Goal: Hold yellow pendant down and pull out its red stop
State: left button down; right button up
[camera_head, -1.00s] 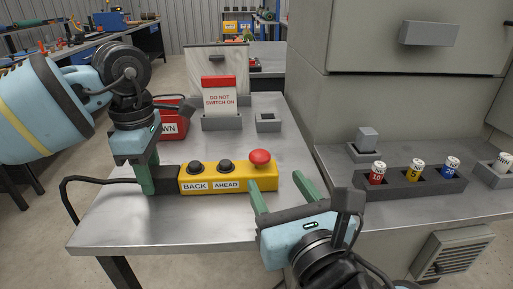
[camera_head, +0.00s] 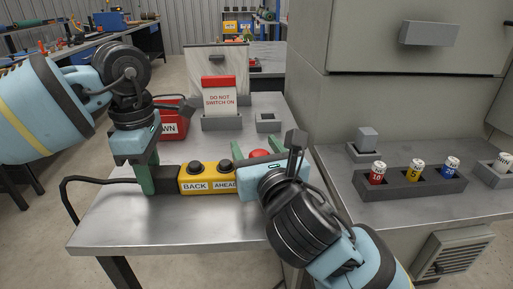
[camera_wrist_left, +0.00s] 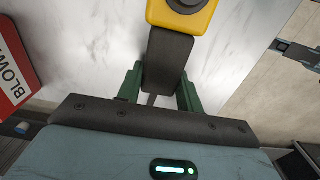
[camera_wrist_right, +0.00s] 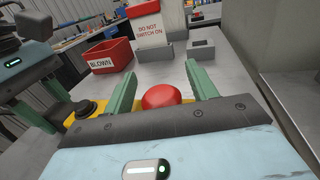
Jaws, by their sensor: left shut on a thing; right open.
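The yellow pendant (camera_head: 195,180) lies on the metal table, with BACK and AHEAD labels and black buttons. My left gripper (camera_head: 147,180) is shut on the pendant's dark end block (camera_head: 166,180); the left wrist view shows its fingers on both sides of this block (camera_wrist_left: 168,62). The red stop (camera_head: 259,154) sits at the pendant's right end, partly hidden in the head view by my right gripper. In the right wrist view, my right gripper (camera_wrist_right: 160,85) is open, with the red stop (camera_wrist_right: 162,96) between its fingers.
A red BLOWN box (camera_head: 172,125) and a DO NOT SWITCH ON sign (camera_head: 220,101) stand behind the pendant. A small grey socket (camera_head: 268,122) is farther back. A cabinet with a tray of labelled fuses (camera_head: 410,183) stands at right.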

pick_arm(q)
jog(key=shift+s+f, duration=0.1)
jog(key=shift+f, duration=0.25)
pick_arm(e)
grip_shut()
jog(key=shift+r, duration=1)
grip_release()
jog(key=shift+s+f, duration=0.1)
jog(key=shift+s, duration=0.05)
jog(key=v, duration=1.2)
